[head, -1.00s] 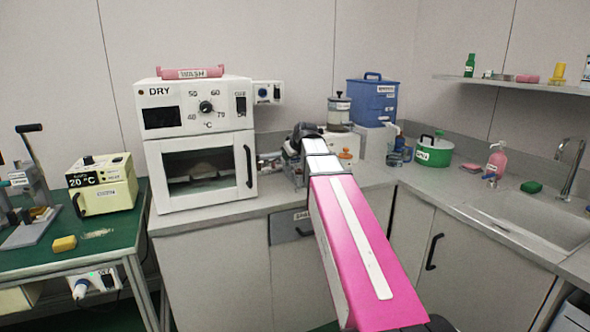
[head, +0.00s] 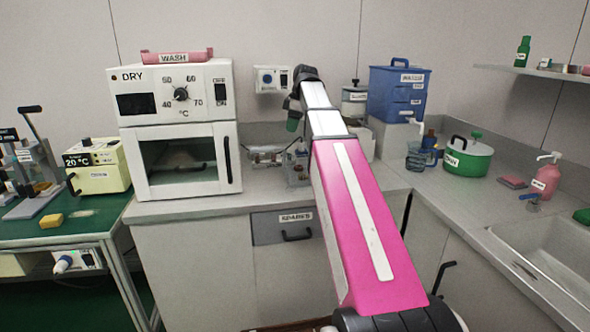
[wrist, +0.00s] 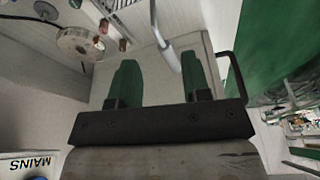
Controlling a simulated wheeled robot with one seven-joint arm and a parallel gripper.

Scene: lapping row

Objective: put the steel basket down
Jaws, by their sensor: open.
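My gripper (head: 292,124) hangs over the back counter, right of the white DRY oven, with a green finger showing. In the wrist view, both green fingers (wrist: 160,80) stand apart, with nothing held between them. What looks like the steel basket (head: 298,171) sits on the counter below my gripper, apart from it, partly hidden by my arm. It is small and dim, and I cannot tell its contents. I cannot make it out surely in the wrist view, where a grey rod (wrist: 165,45) shows beyond the fingers.
The DRY oven (head: 225,100) stands left of the basket, glassware (head: 265,154) between them. A blue container (head: 400,92), a beaker (head: 417,156), a green pot (head: 467,157) and a sink (head: 545,258) are to the right. The counter's front strip (head: 255,198) is clear.

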